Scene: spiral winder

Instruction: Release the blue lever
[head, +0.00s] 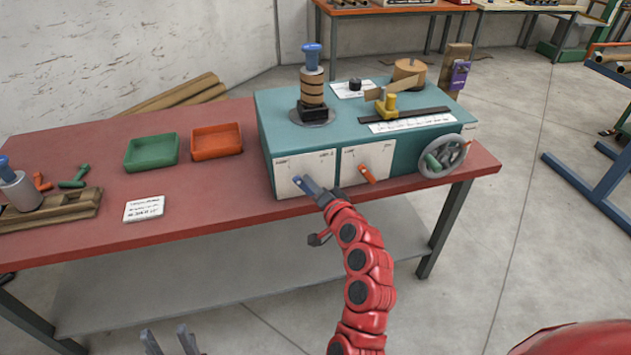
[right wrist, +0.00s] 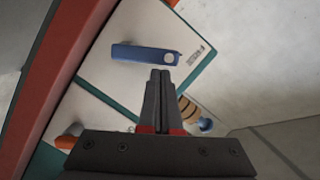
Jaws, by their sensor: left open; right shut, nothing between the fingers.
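The blue lever (head: 305,184) is on the white front panel of the teal machine (head: 262,112), left of an orange lever (head: 367,174). In the right wrist view the blue lever (right wrist: 138,53) lies lengthwise across the picture, with a round pivot at its right end. My right gripper (head: 327,196) is shut and empty at the lever's lower right. In the wrist view its fingertips (right wrist: 160,71) are just below the lever's pivot end; I cannot tell whether they touch. My left gripper (head: 169,338) is open and empty at the bottom edge, away from the table.
The machine stands on a red table (head: 225,210) and has a handwheel (head: 445,156) at its right end. A green tray (head: 151,152), an orange tray (head: 216,141) and a white card (head: 144,208) lie to its left. The table front before the machine is clear.

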